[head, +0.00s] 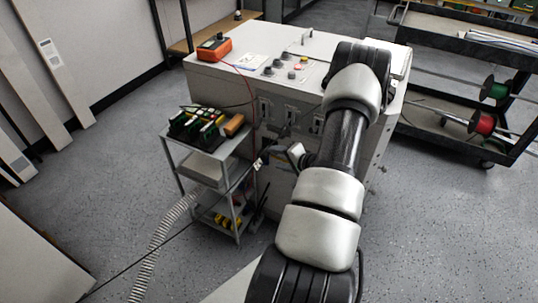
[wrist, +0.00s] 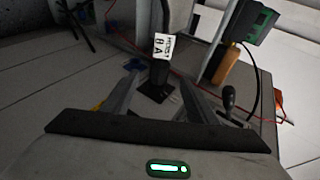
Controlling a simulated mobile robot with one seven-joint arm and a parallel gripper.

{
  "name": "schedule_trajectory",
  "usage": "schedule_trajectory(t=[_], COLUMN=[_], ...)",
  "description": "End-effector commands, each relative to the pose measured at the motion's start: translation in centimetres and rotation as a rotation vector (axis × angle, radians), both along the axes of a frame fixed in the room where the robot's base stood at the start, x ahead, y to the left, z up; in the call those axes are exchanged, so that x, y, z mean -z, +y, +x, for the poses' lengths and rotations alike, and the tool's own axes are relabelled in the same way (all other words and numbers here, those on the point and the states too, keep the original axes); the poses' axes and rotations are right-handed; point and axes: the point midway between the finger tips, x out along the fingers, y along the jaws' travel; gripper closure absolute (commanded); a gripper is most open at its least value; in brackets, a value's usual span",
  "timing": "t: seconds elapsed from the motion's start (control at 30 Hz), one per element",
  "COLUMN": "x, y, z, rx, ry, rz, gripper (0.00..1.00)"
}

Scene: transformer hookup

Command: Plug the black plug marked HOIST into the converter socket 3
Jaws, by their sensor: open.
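A small grey shelf stand (head: 205,164) with green and black items on top is left of my gripper. An orange meter (head: 214,48) with a red lead sits on the converter. A black cable and corrugated hose (head: 160,236) run at lower left. A black cart (head: 450,88) stands right.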

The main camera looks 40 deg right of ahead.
Motion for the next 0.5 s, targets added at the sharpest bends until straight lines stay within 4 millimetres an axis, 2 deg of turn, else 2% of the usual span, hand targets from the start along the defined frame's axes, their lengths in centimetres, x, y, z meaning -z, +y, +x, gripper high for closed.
schedule_trajectory(t=[0.03, 0.2, 0.33, 0.5], x=[-1.0, -3.0, -4.2, -5.2], y=[-0.2, -0.3, -0.4, -0.4], z=[-1.2, -4.8, -7.0, -8.8], rx=[0.003, 0.003, 0.002, 0.001], ry=[0.001, 0.0, 0.001, 0.0], rz=[-0.001, -0.002, -0.001, 0.0], gripper=[0.47, 0.47, 0.47, 0.47])
